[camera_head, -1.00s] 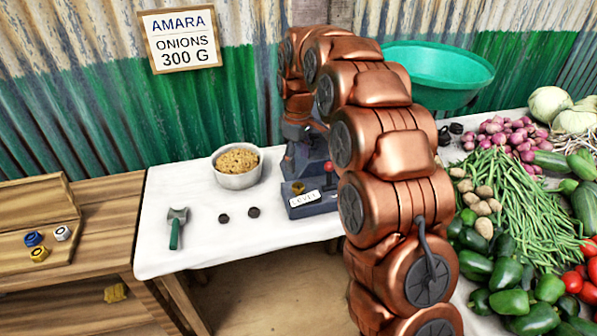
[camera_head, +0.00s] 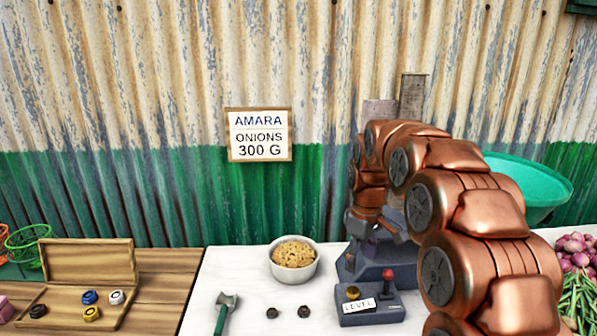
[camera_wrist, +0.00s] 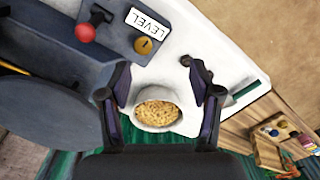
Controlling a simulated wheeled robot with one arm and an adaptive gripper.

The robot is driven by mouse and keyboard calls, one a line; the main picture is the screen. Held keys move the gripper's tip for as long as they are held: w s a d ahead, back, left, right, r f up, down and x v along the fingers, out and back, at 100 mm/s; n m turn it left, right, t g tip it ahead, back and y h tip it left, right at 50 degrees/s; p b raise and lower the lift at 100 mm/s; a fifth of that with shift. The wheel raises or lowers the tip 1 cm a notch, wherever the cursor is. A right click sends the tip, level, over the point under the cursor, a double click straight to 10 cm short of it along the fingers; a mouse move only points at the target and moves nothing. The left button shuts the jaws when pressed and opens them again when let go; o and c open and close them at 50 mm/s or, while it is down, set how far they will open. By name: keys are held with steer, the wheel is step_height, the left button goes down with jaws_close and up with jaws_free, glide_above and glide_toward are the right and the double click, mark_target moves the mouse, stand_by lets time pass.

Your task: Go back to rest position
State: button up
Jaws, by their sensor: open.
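My gripper (camera_head: 377,228) hangs at the end of my copper arm, over the grey balance base (camera_head: 372,262) in the head view. In the wrist view its two dark fingers (camera_wrist: 160,92) are spread apart with nothing held between them. A light bowl of grainy yellow food (camera_wrist: 157,112) shows between the fingers, below and apart from them. The same bowl (camera_head: 293,262) stands on the white table in the head view. My arm hides part of the balance.
A box marked LEVEL (camera_head: 369,309) with a red knob stands before the balance. Two dark discs (camera_head: 288,312) and a green-handled scoop (camera_head: 224,312) lie left of it. A wooden case (camera_head: 86,262) with several coloured weights is further left. A green pan (camera_head: 530,185) is behind my arm.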

steer(key=s+r+m+g+p, duration=0.1)
steer(key=s+r+m+p, duration=0.2)
steer(key=s, duration=3.5)
steer(key=m+p, duration=0.3)
steer(key=m, duration=0.1)
steer(key=shift+s+g, duration=0.25)
steer(key=shift+g, duration=0.05)
